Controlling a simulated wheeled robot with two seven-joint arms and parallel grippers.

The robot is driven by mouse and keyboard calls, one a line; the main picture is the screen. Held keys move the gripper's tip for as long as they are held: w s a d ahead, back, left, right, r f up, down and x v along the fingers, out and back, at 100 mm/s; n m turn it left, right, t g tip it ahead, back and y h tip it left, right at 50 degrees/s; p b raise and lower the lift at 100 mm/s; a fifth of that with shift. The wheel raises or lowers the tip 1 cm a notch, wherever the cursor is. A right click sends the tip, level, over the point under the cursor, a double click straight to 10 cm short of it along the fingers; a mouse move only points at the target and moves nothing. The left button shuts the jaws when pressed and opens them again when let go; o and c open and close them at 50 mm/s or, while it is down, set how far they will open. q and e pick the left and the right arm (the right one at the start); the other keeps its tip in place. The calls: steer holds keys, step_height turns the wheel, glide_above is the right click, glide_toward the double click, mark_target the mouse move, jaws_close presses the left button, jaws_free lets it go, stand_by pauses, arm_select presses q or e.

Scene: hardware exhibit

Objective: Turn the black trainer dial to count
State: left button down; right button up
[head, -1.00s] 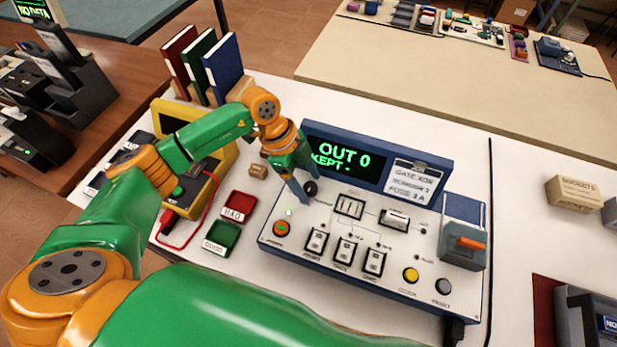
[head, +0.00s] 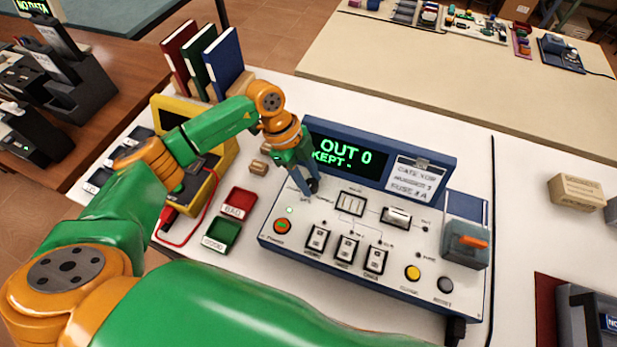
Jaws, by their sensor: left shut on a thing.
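The trainer (head: 330,270) is a white sloped panel with a blue frame on the white table. Its display (head: 345,155) reads "OUT 0" and "KEPT -" in green. The black dial (head: 313,186) is at the panel's upper left, partly hidden by my gripper. My left gripper (head: 309,190) points down at the dial, its fingers shut on it. The dial's pointer and the small labels around it are too small to read. My right gripper is not in view.
Red and green trays (head: 222,234) and a yellow meter (head: 215,160) with a red lead stand left of the trainer. Books (head: 203,62) stand behind. A grey box with an orange lever (head: 466,243) is at the panel's right. The table right of the trainer is partly clear.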

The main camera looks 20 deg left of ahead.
mark_target(306, 177)
arm_select(q)
steer(key=m+b, duration=0.1)
steer(key=m, duration=0.1)
steer(key=m+g+b, duration=0.1)
steer(key=m, duration=0.1)
steer(key=shift+w+f+g+y, duration=0.15)
steer(key=shift+g+y, duration=0.15)
steer(key=shift+y, duration=0.1)
steer(key=shift+d+m+g+y+b, duration=0.1)
steer(key=shift+m+g+y+b, duration=0.3)
steer(key=shift+m+b, duration=0.95)
steer(key=shift+m, duration=0.55)
steer(key=shift+c, duration=2.3)
jaws_free()
steer(key=b+v, duration=0.1)
steer(key=v, duration=0.5)
steer(key=shift+w+r, duration=0.25)
steer(key=shift+r, duration=0.4)
